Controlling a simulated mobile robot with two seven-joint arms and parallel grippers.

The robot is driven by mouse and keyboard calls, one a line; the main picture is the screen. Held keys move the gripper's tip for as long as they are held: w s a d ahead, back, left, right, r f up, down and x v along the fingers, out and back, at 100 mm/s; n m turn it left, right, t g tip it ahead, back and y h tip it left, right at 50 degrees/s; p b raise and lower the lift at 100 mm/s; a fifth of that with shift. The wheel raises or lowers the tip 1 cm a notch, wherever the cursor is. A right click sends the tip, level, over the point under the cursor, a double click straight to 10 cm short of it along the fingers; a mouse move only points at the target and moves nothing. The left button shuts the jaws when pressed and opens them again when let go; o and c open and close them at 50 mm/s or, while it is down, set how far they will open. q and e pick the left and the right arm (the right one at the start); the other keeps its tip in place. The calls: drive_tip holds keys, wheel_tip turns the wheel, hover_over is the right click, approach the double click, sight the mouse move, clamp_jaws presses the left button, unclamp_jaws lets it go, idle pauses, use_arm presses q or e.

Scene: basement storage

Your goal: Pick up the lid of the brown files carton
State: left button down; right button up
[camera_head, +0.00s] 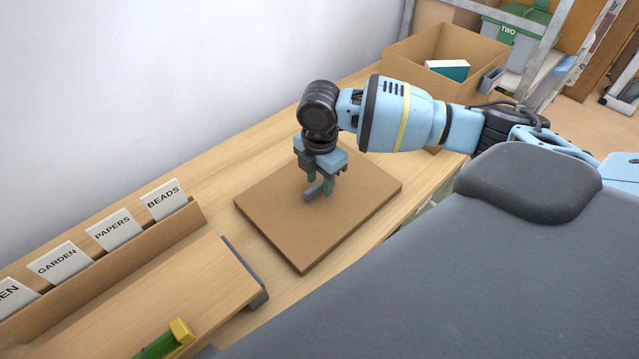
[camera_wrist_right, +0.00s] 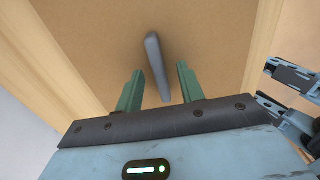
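The lid (camera_head: 265,212) is a flat brown square panel lying on the wooden table, with a grey bar handle (camera_head: 312,193) on top. An open brown carton (camera_head: 405,60) stands at the back right with a teal-and-white item (camera_head: 447,69) in it. My right gripper (camera_head: 320,184) points down over the lid at the handle. In the right wrist view, the lid (camera_wrist_right: 95,50) fills the background. The handle (camera_wrist_right: 154,58) stands between the spread green fingers of the right gripper (camera_wrist_right: 160,70), with gaps on both sides. My left gripper is not seen in the head view.
A brown card tray (camera_head: 110,270) with labelled white cards stands at the left. A wooden board (camera_head: 170,300) with a dark edge lies in front of it, near a green-and-yellow object (camera_head: 170,343). The white wall (camera_head: 200,70) runs behind. A grey bin (camera_head: 507,45) stands beyond the carton.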

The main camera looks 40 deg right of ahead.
sight(319, 183)
clamp_jaws()
drive_tip(key=shift+r, duration=0.15)
drive_tip(key=shift+r, duration=0.6)
wheel_tip(319, 183, up, 2)
drive_tip(key=shift+r, duration=0.15)
drive_tip(key=s+d+r, duration=0.1)
drive_tip(key=s+d, duration=1)
drive_tip(key=shift+s+d, duration=0.15)
drive_tip(key=shift+s, duration=0.05)
drive_tip(key=shift+r, duration=0.1)
